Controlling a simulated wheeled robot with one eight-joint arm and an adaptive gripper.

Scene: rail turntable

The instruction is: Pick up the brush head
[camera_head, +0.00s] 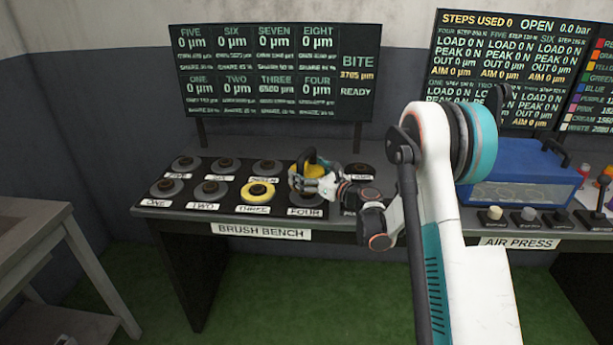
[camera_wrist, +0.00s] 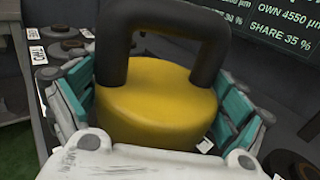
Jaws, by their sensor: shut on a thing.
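The brush head is a thick yellow disc with a black arched handle. In the wrist view the brush head (camera_wrist: 155,103) sits between the two teal-padded fingers of my gripper (camera_wrist: 160,110), which is shut on its sides. In the head view my gripper (camera_head: 310,182) holds the brush head (camera_head: 313,169) above the FOUR place on the brush bench (camera_head: 330,228). My gripper hides part of it and of the station below. I cannot tell how large the gap under it is.
A yellow disc (camera_head: 258,192) lies on station THREE. Several dark round stations (camera_head: 167,187) fill the bench to the left. A screen (camera_head: 275,75) stands behind. A blue air press (camera_head: 520,175) stands right of my arm, and a grey table (camera_head: 40,240) at left.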

